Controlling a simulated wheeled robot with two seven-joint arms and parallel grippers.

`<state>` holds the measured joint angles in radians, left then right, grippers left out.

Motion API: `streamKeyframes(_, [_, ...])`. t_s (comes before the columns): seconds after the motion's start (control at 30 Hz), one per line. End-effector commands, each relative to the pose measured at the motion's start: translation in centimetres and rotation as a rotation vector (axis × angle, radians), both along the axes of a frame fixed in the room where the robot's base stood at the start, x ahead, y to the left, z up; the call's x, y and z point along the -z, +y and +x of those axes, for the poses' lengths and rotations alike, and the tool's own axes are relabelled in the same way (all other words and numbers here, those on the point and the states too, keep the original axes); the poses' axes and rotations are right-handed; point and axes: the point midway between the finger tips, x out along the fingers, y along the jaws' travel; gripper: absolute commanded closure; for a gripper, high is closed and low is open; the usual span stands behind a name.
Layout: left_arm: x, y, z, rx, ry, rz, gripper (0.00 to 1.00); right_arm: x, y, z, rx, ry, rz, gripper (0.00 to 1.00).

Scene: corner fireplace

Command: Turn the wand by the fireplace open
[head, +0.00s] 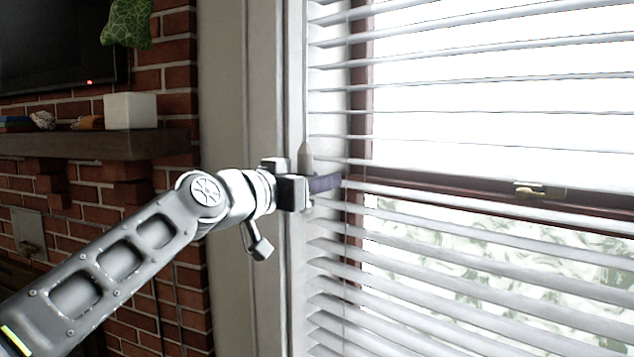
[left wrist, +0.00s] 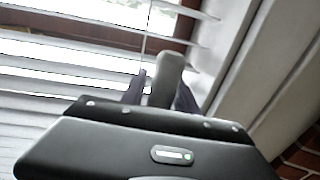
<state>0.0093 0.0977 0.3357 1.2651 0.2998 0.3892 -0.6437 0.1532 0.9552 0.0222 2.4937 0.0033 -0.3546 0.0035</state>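The wand (head: 304,158) hangs at the left edge of the white window blinds, with a thin rod above its thicker grey end. My left gripper (head: 325,183) is at the wand's lower end, its dark fingers pointing right toward the slats. In the left wrist view, the grey wand (left wrist: 166,78) stands between the two fingers of my left gripper (left wrist: 160,95). A narrow gap shows on the left finger's side; the right finger is close to or against the wand. The wand's lowest part is hidden by the gripper. My right gripper is not in view.
The blinds (head: 480,133) cover the window, with bright light through the slats. A window latch (head: 540,191) shows behind them. To the left are the brick wall (head: 165,92), a mantel shelf (head: 95,144) with a white box (head: 130,111), and a dark screen (head: 50,45).

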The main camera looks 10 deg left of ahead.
Motion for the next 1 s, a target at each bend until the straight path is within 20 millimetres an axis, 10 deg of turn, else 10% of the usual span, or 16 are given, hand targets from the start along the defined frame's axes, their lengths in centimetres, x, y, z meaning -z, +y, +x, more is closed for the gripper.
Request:
streamKeyframes(0.47, [0.2,0.4,-0.6,-0.002,-0.001,0.0,0.55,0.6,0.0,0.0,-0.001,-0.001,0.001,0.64])
streamKeyframes(1.0, [0.2,3.5,-6.8,-0.002,-0.001,0.0,0.55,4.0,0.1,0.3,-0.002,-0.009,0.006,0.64])
